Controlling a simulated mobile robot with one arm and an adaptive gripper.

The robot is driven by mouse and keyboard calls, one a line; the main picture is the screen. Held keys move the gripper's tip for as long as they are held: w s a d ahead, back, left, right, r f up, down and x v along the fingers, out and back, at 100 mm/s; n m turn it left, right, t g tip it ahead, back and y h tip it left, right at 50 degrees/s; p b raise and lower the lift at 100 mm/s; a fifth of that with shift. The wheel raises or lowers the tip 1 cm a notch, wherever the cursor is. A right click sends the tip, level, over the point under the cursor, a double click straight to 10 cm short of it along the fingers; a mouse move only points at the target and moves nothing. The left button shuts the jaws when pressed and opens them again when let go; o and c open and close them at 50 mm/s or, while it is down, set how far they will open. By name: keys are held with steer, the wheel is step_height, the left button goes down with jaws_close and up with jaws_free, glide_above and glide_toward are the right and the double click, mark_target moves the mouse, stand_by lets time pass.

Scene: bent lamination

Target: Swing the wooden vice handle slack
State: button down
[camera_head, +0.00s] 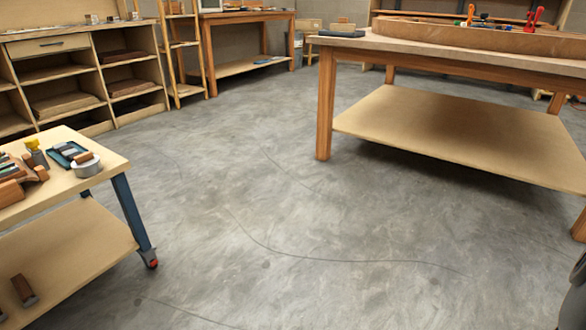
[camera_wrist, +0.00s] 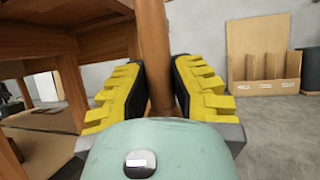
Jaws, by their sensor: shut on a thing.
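In the wrist view, the wooden vice handle (camera_wrist: 153,40) is a round brown rod that runs upright between the fingers of my gripper (camera_wrist: 160,88). The yellow ridged pads with dark backing stand on both sides of it, and my gripper is shut on it. The handle's upper end runs out of the picture and its lower end is hidden behind the pale green gripper body. The vice's jaws and screw cannot be clearly made out. Neither the handle nor my gripper shows in the head view.
A wooden bench (camera_wrist: 70,47) stands close on the left in the wrist view. A wooden divided rack (camera_wrist: 263,68) stands behind at right. In the head view, a large workbench (camera_head: 345,45) is at right, a wheeled cart (camera_head: 108,160) at left, with clear grey floor between.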

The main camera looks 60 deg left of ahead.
steer(key=c, duration=0.8)
jaws_free()
steer(key=shift+d+r, duration=0.1)
steer(key=shift+o, duration=0.2)
steer(key=v, duration=1.2)
